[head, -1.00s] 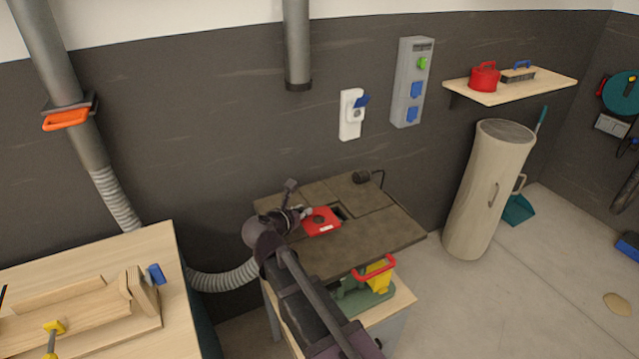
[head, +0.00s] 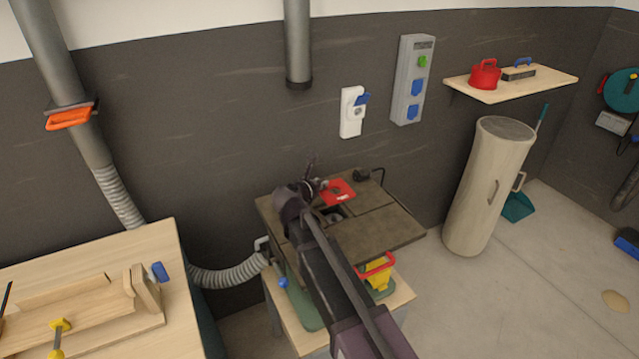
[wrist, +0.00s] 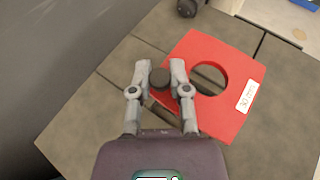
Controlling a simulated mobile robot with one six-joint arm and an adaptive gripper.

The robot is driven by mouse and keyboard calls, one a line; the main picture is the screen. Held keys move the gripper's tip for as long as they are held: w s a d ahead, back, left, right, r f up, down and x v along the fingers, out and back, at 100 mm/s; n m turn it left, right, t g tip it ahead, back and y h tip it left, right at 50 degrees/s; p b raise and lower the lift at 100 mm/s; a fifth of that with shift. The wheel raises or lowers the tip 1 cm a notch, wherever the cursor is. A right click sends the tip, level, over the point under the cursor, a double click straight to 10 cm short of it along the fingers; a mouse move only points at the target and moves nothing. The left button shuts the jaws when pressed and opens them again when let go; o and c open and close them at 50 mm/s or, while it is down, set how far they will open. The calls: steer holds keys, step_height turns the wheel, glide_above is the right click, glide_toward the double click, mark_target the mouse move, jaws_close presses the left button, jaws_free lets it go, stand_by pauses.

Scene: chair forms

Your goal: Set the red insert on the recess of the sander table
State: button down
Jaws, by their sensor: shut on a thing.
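The red insert (head: 347,196) is a flat square plate with a round hole and a white label. In the wrist view the insert (wrist: 217,112) extends right of my gripper (wrist: 160,72). My gripper is shut on a dark round knob (wrist: 160,80) at the plate's left side. In the head view my gripper (head: 322,186) is at the insert's left edge. The dark recess (head: 333,214) shows in the sander table (head: 375,238), on the near side of the insert. The insert is not over it. I cannot tell how high the insert is above the top.
A dark wall stands behind the table. A dark cable fitting (head: 362,175) is at the table's back edge. A yellow-and-red item (head: 377,272) sits below the top. A wooden workbench (head: 150,240) is at left, a pale column (head: 487,190) at right.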

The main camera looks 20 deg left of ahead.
steer(key=shift+f, duration=0.1)
steer(key=b, duration=0.6)
glide_above(319, 211)
steer(key=shift+w+f, duration=0.1)
steer(key=shift+f, duration=2.6)
steer(key=shift+f+b, duration=1.2)
steer(key=shift+f, duration=0.2)
steer(key=c, duration=0.5)
jaws_free()
steer(key=shift+r, duration=0.1)
